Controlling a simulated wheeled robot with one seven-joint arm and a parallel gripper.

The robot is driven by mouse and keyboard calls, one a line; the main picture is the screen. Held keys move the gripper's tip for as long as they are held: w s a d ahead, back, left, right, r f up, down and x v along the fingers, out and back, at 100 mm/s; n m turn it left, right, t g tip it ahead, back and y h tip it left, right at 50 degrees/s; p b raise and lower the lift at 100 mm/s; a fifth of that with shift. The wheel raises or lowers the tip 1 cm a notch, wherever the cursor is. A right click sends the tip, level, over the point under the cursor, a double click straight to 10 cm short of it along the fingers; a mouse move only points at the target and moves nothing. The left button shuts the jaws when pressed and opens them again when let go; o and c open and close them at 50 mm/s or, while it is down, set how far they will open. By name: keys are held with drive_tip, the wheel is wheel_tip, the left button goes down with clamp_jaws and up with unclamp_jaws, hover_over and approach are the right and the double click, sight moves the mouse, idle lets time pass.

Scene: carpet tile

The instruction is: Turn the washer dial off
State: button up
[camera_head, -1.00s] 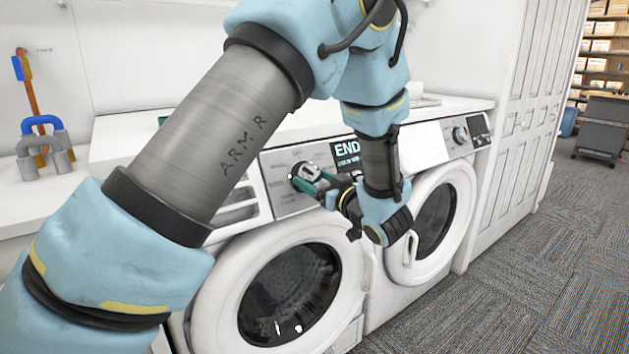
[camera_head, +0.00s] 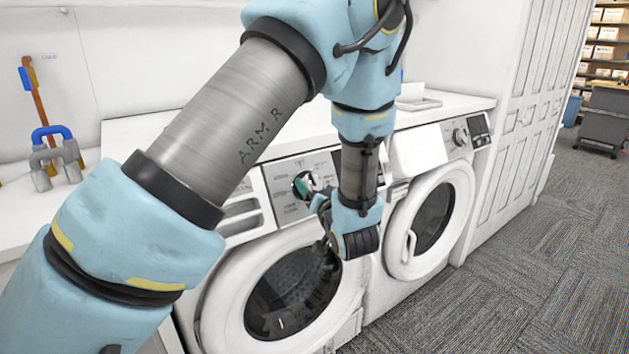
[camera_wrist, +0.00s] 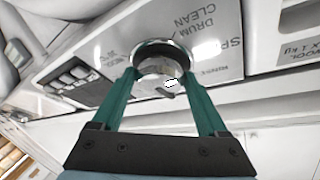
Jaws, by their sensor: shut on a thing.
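The washer (camera_head: 243,228) on the left has a grey control panel with a round dial (camera_head: 312,181), partly hidden by my arm in the head view. My gripper (camera_head: 303,188) is at this dial. In the wrist view, the two green fingers of my gripper (camera_wrist: 160,80) stand on either side of the silver dial (camera_wrist: 160,66) and are shut on it. A dark mark shows on the dial's lower edge. Panel lettering, including "DRUM CLEAN", surrounds the dial and appears tilted.
A second front-loading machine (camera_head: 436,215) with its own dial (camera_head: 461,136) stands to the right. A white tray (camera_head: 418,103) lies on the counter top. Blue and grey looped items (camera_head: 50,150) stand at the left. Carpet floor (camera_head: 520,270) is clear at the right.

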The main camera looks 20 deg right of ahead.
drive_tip(key=shift+a+m+g+h+p, duration=0.1)
drive_tip(key=shift+m+g+h+p, duration=0.3)
drive_tip(key=shift+m+p, duration=0.45)
drive_tip(key=shift+m, duration=0.35)
drive_tip(key=o, duration=1.3)
drive_tip(key=shift+c, duration=0.2)
drive_tip(key=b+v, duration=0.2)
drive_tip(key=v, duration=0.8)
drive_tip(key=shift+s, duration=0.35)
drive_tip(key=shift+s+a, duration=0.1)
